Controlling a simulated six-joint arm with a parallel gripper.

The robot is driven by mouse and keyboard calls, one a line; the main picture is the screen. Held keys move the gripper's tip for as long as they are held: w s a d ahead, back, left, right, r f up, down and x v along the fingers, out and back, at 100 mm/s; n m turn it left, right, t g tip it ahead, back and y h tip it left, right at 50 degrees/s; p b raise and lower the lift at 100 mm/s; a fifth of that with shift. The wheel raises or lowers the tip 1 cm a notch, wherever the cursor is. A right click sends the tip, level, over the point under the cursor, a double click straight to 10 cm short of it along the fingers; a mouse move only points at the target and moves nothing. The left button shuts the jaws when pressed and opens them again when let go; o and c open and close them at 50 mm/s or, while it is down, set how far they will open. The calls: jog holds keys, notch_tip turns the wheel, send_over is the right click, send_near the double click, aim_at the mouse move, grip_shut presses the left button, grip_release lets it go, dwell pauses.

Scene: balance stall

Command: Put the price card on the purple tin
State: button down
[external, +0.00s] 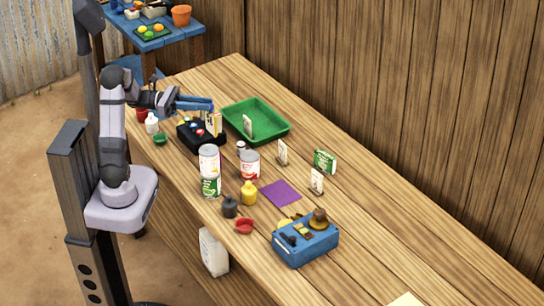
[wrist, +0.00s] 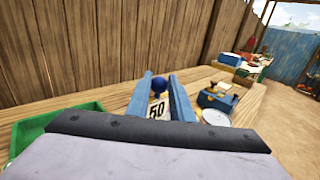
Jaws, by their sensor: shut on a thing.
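My gripper (external: 212,106) is over the black box near the far left of the table. Its blue fingers are shut on a price card (wrist: 157,108), which shows "50" between them in the wrist view. In the external view the upright card (external: 214,123) hangs just under the fingertips. A white tin with pinkish-purple marks (external: 209,158) is stacked on a green tin (external: 211,187), nearer the camera than the gripper. No tin looks plainly purple at this size. A silver tin top (wrist: 215,117) shows right of the fingers in the wrist view.
The black box (external: 187,137) holds small coloured things. Around it are a green tray (external: 277,131) with a card, a red-and-white tin (external: 250,165), standing cards (external: 317,181), a flat purple square (external: 280,194) and a blue box (external: 293,256). The table's right side is mostly clear.

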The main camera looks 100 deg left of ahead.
aim_at(209, 128)
jog(key=shift+f, duration=5.05)
jog(key=c, duration=1.6)
grip_release()
jog(key=shift+o, duration=0.2)
jog(key=shift+s, duration=0.15)
jog(key=s+b, duration=0.1)
jog(key=s, duration=0.4)
notch_tip(209, 128, up, 7)
jog(key=shift+w, duration=0.15)
